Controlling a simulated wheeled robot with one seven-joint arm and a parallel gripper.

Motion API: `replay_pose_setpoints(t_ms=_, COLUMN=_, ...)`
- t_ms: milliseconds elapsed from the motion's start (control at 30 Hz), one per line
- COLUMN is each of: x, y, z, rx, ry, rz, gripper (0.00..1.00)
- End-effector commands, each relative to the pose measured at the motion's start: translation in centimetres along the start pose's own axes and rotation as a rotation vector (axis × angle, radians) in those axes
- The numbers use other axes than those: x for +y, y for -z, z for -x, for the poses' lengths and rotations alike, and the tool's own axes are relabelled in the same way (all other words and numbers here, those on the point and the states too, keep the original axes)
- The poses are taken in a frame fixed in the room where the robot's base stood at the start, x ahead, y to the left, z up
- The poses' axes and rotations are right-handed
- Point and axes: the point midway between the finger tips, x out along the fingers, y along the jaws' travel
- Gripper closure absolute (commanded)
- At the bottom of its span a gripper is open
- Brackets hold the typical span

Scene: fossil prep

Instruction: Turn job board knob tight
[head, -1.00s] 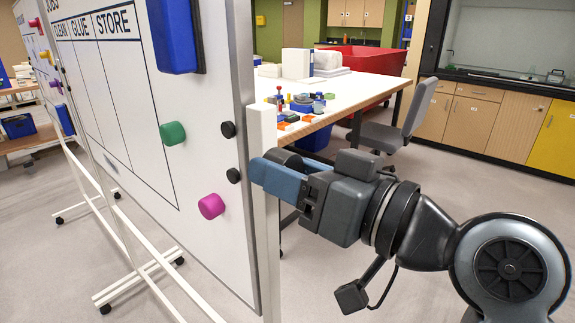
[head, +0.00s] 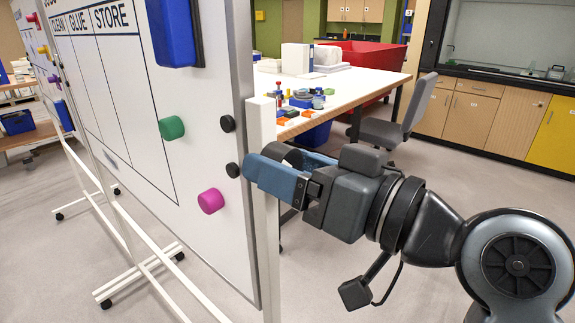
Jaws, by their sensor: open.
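The white job board (head: 150,100) stands upright on the left, seen at a steep angle. Two round black knobs sit near its right edge, an upper one (head: 227,123) and a lower one (head: 232,170). My gripper (head: 262,163) is open at the board's right edge, beside the white post (head: 262,115). Its near blue finger crosses in front of the post, its tip close to the lower black knob. A dark rounded shape shows by the far finger; I cannot tell whether it is a knob. Contact is not clear.
Green (head: 172,127) and magenta (head: 210,201) pegs stick out from the board below a blue holder (head: 172,30). Behind the post is a white-topped table (head: 355,88) with small coloured items. A grey chair (head: 400,120) stands beside it.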

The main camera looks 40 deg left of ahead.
Motion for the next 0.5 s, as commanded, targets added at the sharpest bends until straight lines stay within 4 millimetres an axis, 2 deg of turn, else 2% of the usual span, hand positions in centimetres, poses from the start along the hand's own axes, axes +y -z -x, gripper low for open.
replay_pose_setpoints(t_ms=300, x=0.2, y=-0.2, z=5.0, rx=0.002, ry=-0.004, rz=0.000, gripper=0.26)
replay_pose_setpoints(t_ms=500, x=0.1, y=-0.1, z=7.0, rx=0.000, ry=-0.002, rz=-0.001, gripper=0.26)
